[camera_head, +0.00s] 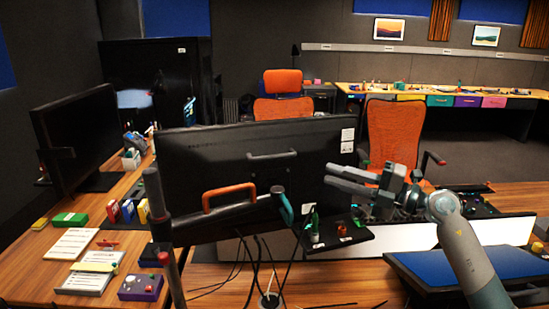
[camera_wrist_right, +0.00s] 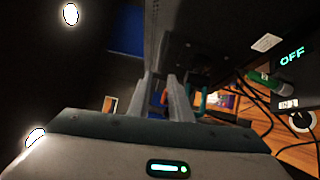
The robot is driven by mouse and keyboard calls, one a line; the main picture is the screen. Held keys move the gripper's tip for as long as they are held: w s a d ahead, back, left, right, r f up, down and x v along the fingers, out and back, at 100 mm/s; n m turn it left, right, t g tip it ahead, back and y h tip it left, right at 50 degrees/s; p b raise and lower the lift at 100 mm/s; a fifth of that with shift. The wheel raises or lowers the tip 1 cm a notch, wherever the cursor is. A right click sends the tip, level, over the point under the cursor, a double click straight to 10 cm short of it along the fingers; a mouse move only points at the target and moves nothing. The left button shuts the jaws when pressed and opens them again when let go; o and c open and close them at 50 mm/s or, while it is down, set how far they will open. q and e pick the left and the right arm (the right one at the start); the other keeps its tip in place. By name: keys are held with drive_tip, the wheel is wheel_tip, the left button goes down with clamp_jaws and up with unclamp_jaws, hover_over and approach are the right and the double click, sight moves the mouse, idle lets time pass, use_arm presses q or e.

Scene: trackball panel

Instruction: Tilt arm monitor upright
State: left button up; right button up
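The large black monitor (camera_head: 255,165) stands at the middle of the head view, its back toward me. An orange handle (camera_head: 229,196) and a teal grip (camera_head: 283,207) sit at its lower back. My right gripper (camera_head: 328,174) is at the right side edge of the monitor, with its fingers pointing left and apart. In the right wrist view, the monitor's dark panel (camera_wrist_right: 195,50) rises ahead of the two spread fingers (camera_wrist_right: 158,95). I cannot tell whether they touch the edge. My left gripper is not in view.
A second black monitor (camera_head: 80,135) stands at the left. Papers (camera_head: 73,243), small boxes and a purple button box (camera_head: 141,287) lie on the left desk. Cables (camera_head: 262,260) hang below the middle monitor. A blue-topped panel (camera_head: 470,264) lies under my right arm. Orange chairs (camera_head: 394,130) stand behind.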

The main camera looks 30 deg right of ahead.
sight(278, 158)
drive_tip(key=shift+w+a, duration=0.1)
drive_tip(key=p+x, duration=0.6)
drive_tip(key=x, duration=0.9)
drive_tip(key=shift+w+a+r, duration=0.15)
drive_tip(key=shift+w, duration=0.2)
drive_tip(key=shift+w+a+p, duration=0.3)
drive_tip(key=shift+w+a, duration=0.05)
drive_tip(key=shift+w, duration=0.25)
clamp_jaws()
